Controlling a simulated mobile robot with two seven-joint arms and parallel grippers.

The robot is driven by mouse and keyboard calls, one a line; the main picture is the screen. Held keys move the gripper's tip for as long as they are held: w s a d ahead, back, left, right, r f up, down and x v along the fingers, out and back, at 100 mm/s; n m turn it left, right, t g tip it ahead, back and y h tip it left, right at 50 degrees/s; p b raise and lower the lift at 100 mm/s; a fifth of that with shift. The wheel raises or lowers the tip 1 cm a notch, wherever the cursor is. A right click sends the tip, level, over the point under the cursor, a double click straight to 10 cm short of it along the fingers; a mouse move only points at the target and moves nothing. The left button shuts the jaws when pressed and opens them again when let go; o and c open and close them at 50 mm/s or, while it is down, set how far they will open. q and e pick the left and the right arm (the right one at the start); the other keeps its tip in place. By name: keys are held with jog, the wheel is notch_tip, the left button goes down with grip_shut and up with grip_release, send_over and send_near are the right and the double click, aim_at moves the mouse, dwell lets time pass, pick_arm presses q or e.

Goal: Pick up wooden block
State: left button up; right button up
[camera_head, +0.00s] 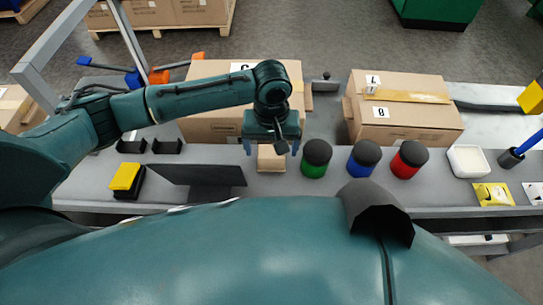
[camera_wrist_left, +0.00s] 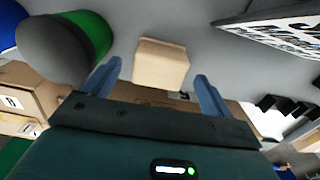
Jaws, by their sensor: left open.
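The wooden block (camera_head: 271,159) is a small light-tan cube on the grey table, in front of a cardboard box. My left gripper (camera_head: 270,149) is above and close to it, pointing down, with its two blue fingers apart. In the left wrist view the wooden block (camera_wrist_left: 161,64) shows beyond the fingertips, between the lines of the two open fingers (camera_wrist_left: 160,85), and nothing is gripped. Whether a finger touches the block cannot be told. My right gripper is not in view.
A green jar (camera_head: 316,158) with a dark lid stands just right of the block, with a blue jar (camera_head: 364,158) and a red jar (camera_head: 409,159) beyond. Cardboard boxes (camera_head: 213,126) (camera_head: 404,117) stand behind. A dark panel (camera_head: 197,175) lies to the left.

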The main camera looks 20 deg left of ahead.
pick_arm(q)
jog(key=shift+f, duration=0.85)
jog(key=shift+c, duration=0.3)
jog(key=c, duration=1.1)
